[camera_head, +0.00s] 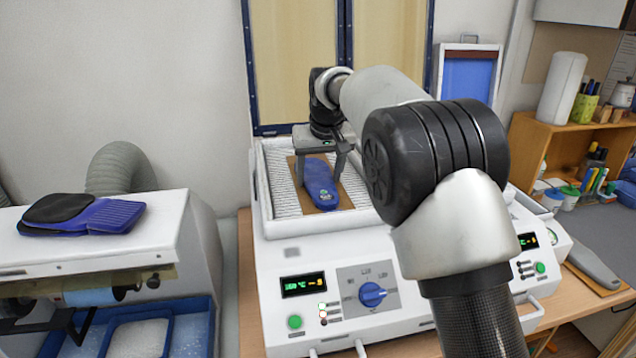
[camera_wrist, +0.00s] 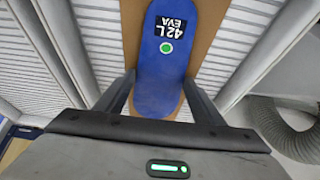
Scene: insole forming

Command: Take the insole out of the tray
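The blue insole (camera_head: 322,188) lies lengthwise on a brown board in the white, ribbed tray (camera_head: 265,190) of the machine. My gripper (camera_head: 321,172) is over the insole's far end, pointing down. Its fingers are spread, one on each side of the insole; the wrist view shows the end of the insole between the fingertips (camera_wrist: 160,82). I see no clear grip on it. Whether the fingertips touch the insole or board cannot be told.
The machine's front panel has a blue knob (camera_head: 372,294) and lit displays. A wooden shelf (camera_head: 562,140) with pens and jars stands right. My arm hides the tray's right side.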

